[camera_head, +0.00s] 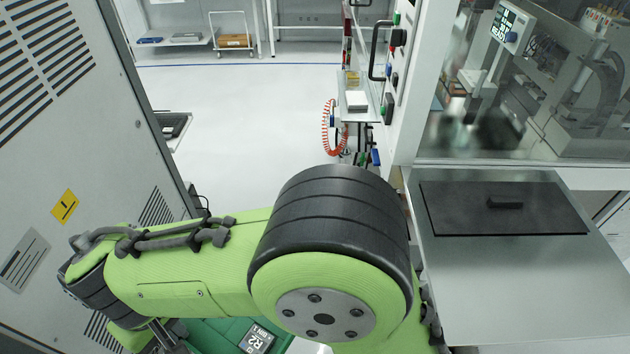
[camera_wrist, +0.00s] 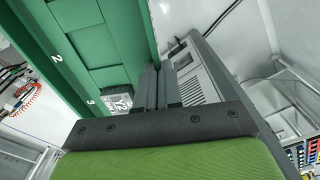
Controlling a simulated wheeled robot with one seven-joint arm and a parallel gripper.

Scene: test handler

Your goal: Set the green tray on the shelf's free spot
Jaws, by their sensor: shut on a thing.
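The green tray (camera_wrist: 85,45) fills the upper left of the wrist view, with white numbers and a dark label plate on it. My gripper (camera_wrist: 158,88) is shut on the tray's edge wall, and the tray looks steeply turned in this view. In the head view part of the green tray (camera_head: 215,330) shows at the bottom, beside a label plate reading R2. My own arm hides the rest of it and most of the gripper there. I cannot make out the shelf's free spot in either view.
A grey vented cabinet (camera_head: 70,130) stands close on the left. A steel bench (camera_head: 500,290) with a dark plate (camera_head: 470,205) lies right, below a glazed machine (camera_head: 530,90). Open floor (camera_head: 240,120) lies ahead. A far bench (camera_head: 185,40) and a trolley (camera_head: 232,42) stand beyond.

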